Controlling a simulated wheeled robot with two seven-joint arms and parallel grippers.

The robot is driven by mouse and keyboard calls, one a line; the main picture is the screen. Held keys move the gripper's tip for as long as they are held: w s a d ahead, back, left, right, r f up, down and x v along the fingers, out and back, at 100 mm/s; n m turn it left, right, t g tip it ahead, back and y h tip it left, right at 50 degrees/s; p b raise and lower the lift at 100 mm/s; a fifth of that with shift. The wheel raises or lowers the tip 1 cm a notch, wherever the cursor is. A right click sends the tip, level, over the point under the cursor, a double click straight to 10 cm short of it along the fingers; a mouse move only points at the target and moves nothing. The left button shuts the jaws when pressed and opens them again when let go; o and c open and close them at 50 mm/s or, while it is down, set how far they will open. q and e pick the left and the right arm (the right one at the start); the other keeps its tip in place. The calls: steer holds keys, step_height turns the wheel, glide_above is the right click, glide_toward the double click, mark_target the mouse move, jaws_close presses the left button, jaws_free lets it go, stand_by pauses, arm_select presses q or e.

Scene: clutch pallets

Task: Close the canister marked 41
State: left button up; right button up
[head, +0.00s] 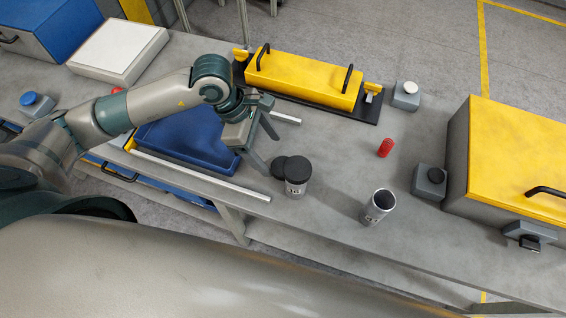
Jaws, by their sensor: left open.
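An open grey canister (372,217) stands upright on the right part of the grey table, its dark inside showing; its label is too small to read surely. A second canister (296,189) stands to its left with a black lid on top; its label looks like 16 or 18. A loose black lid (278,166) shows just behind and left of that canister, partly hidden by it. My left gripper (269,153) is open and empty, fingers pointing down toward the table, just up-left of the loose lid. My right gripper is out of view.
A yellow case (305,78) on a black base lies at the back. A red cylinder (385,147) and grey button boxes (429,182) stand at the right, near a large yellow-topped box (520,160). A blue block (185,145) and metal rail (205,176) lie left. The table between the canisters is clear.

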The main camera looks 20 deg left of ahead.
mark_target(281, 166)
arm_select(q)
steer(key=shift+d+f, duration=0.25)
steer(key=shift+f, duration=0.4)
steer(key=shift+d+f+p, duration=0.15)
steer(key=shift+f+p, duration=0.1)
steer(key=shift+p, duration=0.25)
steer(key=p+x, duration=0.2)
steer(key=x, duration=0.2)
steer(key=shift+w, duration=0.1)
steer(key=shift+f, duration=0.3)
steer(key=shift+c, duration=0.3)
steer(key=c, duration=1)
